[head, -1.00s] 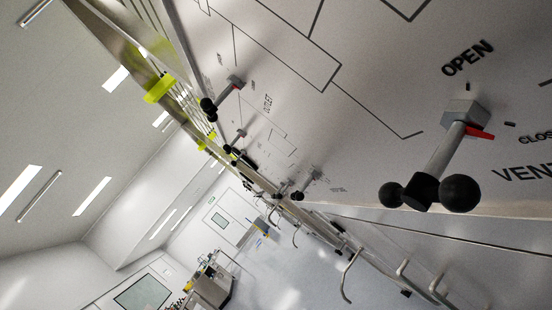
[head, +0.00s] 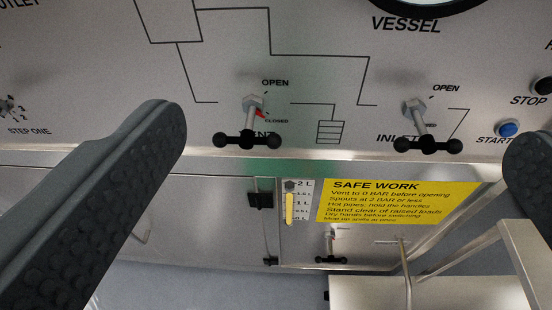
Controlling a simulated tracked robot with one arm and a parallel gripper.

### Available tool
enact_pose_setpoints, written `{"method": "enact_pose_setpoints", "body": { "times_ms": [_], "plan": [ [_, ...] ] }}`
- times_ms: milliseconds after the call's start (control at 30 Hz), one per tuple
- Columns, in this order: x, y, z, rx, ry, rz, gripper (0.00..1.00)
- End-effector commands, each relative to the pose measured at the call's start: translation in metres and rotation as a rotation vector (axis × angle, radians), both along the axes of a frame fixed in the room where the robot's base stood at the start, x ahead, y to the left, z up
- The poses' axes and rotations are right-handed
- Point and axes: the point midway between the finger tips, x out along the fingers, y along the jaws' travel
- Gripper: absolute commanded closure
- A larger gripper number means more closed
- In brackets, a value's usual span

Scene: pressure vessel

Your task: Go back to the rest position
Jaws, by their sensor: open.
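My gripper (head: 345,145) is open and empty. Its dark, studded left finger reaches in from the lower left, and only part of the right finger shows at the right edge. Between and beyond the fingers is a pale panel with the vent valve handle (head: 247,139) and the inlet valve handle (head: 428,143), each a grey stem with a black crossbar. The vent handle's red pointer is by the CLOSED mark. The fingers appear apart from both handles.
A blue START button (head: 508,128) and a black STOP button (head: 543,86) are at the right. Below are a yellow safe work sign (head: 400,202), a level gauge (head: 290,205) and a small lower valve handle (head: 331,259). A pale frame (head: 510,250) stands at lower right.

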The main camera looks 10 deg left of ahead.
Motion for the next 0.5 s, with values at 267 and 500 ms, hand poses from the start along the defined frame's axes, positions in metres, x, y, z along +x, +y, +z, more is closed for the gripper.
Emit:
{"method": "enact_pose_setpoints", "body": {
  "times_ms": [267, 500],
  "plan": [
    [0.0, 0.0, 0.019, 0.001, 0.0, 0.0, 0.0],
    [0.0, 0.0, 0.07, 0.001, 0.0, 0.0, 0.0]
  ]
}}
